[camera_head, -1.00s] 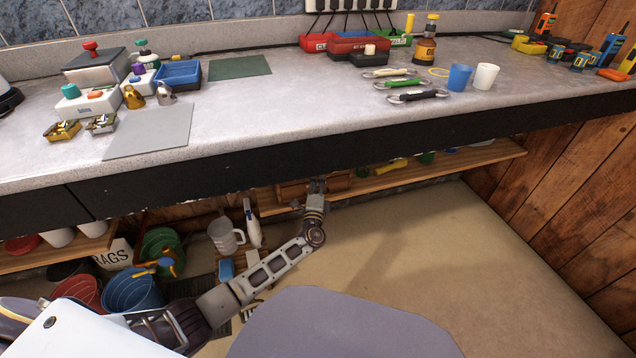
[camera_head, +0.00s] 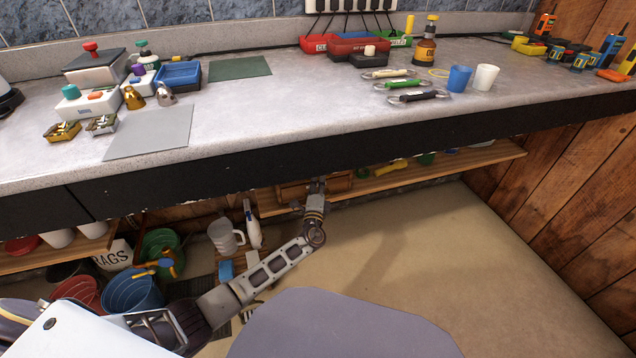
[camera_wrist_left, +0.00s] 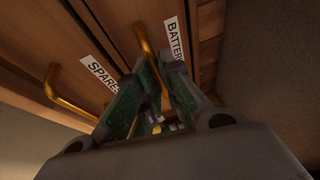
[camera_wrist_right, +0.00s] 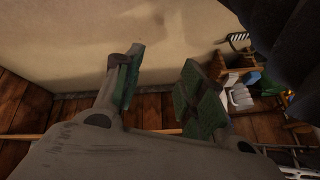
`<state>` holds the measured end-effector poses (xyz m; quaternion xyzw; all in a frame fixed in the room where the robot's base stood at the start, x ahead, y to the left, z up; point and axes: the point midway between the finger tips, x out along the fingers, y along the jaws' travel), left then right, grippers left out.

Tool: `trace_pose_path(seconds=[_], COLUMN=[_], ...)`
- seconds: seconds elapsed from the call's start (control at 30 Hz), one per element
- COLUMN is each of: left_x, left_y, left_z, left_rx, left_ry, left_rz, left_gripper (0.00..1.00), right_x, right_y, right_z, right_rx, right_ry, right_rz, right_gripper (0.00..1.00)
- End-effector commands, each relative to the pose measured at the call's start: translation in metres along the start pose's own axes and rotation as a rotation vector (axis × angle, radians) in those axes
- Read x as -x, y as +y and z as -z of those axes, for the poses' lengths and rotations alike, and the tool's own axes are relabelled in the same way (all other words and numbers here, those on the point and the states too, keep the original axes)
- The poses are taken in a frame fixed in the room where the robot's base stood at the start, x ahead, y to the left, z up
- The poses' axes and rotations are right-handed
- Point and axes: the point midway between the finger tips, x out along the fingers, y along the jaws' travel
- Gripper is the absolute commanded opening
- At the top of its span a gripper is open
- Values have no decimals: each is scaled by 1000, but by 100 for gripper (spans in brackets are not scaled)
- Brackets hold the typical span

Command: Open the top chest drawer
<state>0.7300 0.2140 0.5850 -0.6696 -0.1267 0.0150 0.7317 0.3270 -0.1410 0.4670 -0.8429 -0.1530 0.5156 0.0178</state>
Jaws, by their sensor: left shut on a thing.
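A small brown wooden chest (camera_head: 341,182) sits on the shelf under the counter, mostly hidden by the counter edge and my arm. In the left wrist view its front (camera_wrist_left: 120,20) shows close up, with labels reading SPARES (camera_wrist_left: 103,72) and BATTER..., the latter cut off (camera_wrist_left: 176,40). Each label has a brass bar handle beside it. My left gripper (camera_head: 317,184) is at the chest front, its fingers shut on the brass handle (camera_wrist_left: 145,38) by the BATTER label. The other handle (camera_wrist_left: 60,90) is free. My right gripper (camera_wrist_right: 163,62) is open and empty over the floor.
The counter (camera_head: 290,115) overhangs the chest closely. The wooden shelf (camera_head: 440,168) continues right with small items. Buckets (camera_head: 132,290), a pitcher (camera_head: 224,237) and a spray bottle (camera_head: 252,230) stand to the left. The floor (camera_head: 430,250) at right is clear.

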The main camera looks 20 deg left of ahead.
Motion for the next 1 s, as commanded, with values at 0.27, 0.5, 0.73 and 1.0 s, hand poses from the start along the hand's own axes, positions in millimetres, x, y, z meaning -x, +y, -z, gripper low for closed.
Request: trace_pose_path(seconds=[0.27, 0.5, 0.73, 1.0], left_x=[14, 44, 83, 123], left_y=[-2, -7, -14, -22], left_z=[6, 18, 34, 51], left_rx=[1, 2, 2, 1], left_ry=[3, 3, 3, 2], left_rz=[-2, -3, -3, -4], left_gripper=[0, 0, 0, 0], right_x=[0, -2, -8, -19], right_y=[0, 0, 0, 0], right_z=[0, 1, -1, -11], right_rx=[0, -2, -6, -17], right_ry=[1, 11, 19, 24], right_rz=[1, 3, 8, 15], right_gripper=[40, 40, 40, 40])
